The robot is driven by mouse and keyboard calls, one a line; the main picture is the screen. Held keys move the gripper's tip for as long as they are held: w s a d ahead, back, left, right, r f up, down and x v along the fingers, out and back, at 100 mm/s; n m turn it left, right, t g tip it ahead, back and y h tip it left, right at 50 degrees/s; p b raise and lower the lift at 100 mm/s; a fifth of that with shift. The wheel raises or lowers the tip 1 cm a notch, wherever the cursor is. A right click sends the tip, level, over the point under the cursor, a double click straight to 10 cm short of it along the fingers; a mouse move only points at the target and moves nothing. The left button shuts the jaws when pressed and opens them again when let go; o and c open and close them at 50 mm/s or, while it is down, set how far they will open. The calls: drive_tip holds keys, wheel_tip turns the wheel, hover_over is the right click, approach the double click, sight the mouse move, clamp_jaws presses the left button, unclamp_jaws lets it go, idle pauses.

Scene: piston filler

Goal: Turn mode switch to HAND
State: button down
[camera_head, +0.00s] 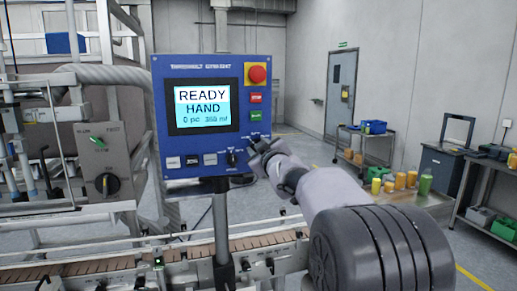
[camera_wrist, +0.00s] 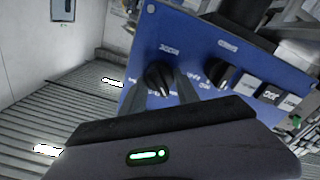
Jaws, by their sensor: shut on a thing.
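The blue control panel (camera_head: 190,140) carries a lit screen (camera_head: 202,107) that reads READY, HAND and 0 pc. My gripper (camera_head: 258,147) is at the panel's lower right edge and hides the knob there in the head view. In the wrist view my gripper's fingers (camera_wrist: 159,86) are shut on a black rotary knob (camera_wrist: 158,74), one finger on each side. A second black knob (camera_head: 232,158) is beside it, free of the gripper; it also shows in the wrist view (camera_wrist: 216,74). The small knob labels are too blurred to tell which one is the mode switch.
A red emergency stop (camera_head: 257,74) on yellow sits above red and green buttons (camera_head: 256,115). A grey box with a selector (camera_head: 107,184) is at left. A conveyor (camera_head: 200,255) runs below the panel. Tables with jars (camera_head: 400,180) stand at right.

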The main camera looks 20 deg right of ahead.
drive_tip(key=c, duration=0.9)
unclamp_jaws()
drive_tip(key=s, duration=1.7)
drive_tip(key=shift+s, duration=0.2)
drive_tip(key=s+a+f+m+g, duration=0.3)
drive_tip(key=s+f, duration=0.4)
drive_tip(key=s, duration=0.4)
drive_tip(key=s+a+f+m+g+y, duration=0.1)
drive_tip(key=s+a+f+m+g, duration=0.3)
drive_tip(key=s+f, duration=0.3)
drive_tip(key=s+a+f+m+g+y, duration=0.1)
drive_tip(key=s+a+f+m+g, duration=0.3)
drive_tip(key=s, duration=1.1)
wheel_tip(320, 180, down, 4)
drive_tip(key=shift+a+r+g, duration=0.2)
drive_tip(key=shift+a+g, duration=0.4)
